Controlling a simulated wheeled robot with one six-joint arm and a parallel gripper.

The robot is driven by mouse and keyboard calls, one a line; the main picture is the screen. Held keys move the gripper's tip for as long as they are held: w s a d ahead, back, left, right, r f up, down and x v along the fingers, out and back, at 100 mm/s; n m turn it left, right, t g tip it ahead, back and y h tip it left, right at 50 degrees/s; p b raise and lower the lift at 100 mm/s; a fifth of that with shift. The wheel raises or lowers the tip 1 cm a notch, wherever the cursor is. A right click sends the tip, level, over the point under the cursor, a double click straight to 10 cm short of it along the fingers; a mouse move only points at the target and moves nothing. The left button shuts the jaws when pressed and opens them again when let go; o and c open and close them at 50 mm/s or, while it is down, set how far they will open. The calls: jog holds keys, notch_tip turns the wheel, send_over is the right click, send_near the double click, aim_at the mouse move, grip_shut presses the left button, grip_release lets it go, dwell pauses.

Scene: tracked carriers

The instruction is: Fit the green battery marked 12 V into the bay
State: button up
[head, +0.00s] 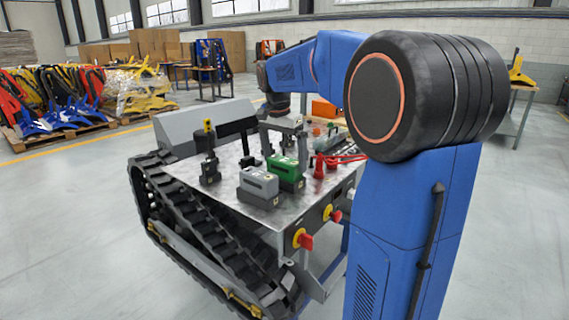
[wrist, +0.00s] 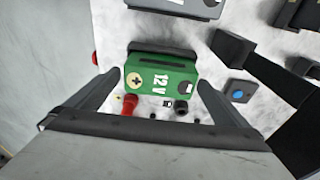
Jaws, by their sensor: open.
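The green battery (head: 285,167) stands in a dark holder on the carrier's deck in the head view. In the wrist view the green battery (wrist: 160,78) shows its white "12 V" mark, a plus sign at its left end and a dark strip along its far edge. My gripper (wrist: 159,82) is open, one finger on either side of the battery; whether they touch it I cannot tell. In the head view my gripper (head: 284,140) is over the deck, just behind the battery. A red post (wrist: 129,103) and a black post (wrist: 180,107) show beside the battery. I cannot make out which spot is the bay.
A grey battery (head: 259,182) stands left of the green one. A black upright part (head: 209,168) with a yellow top is further left. Red terminals with red cables (head: 335,160) lie to the right. Red and yellow knobs (head: 302,238) are on the carrier's side.

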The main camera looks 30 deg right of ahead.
notch_tip(320, 180, up, 10)
jog(key=a, duration=0.1)
jog(key=shift+s+a, duration=0.2)
jog(key=shift+s, duration=0.1)
jog(key=s+a+f+n+t, duration=0.1)
jog(key=s+a+f+n, duration=0.3)
jog(key=s+f, duration=0.4)
jog(key=s+a+f+n+t+y, duration=0.1)
jog(key=s+a+f+n, duration=0.4)
jog(key=s+f, duration=0.3)
jog(key=s+a+f+n+t, duration=0.2)
jog(key=s+a+f+n, duration=0.3)
jog(key=s, duration=0.8)
notch_tip(320, 180, down, 3)
jog(key=shift+s+r+y, duration=0.1)
jog(key=shift+s+y, duration=0.2)
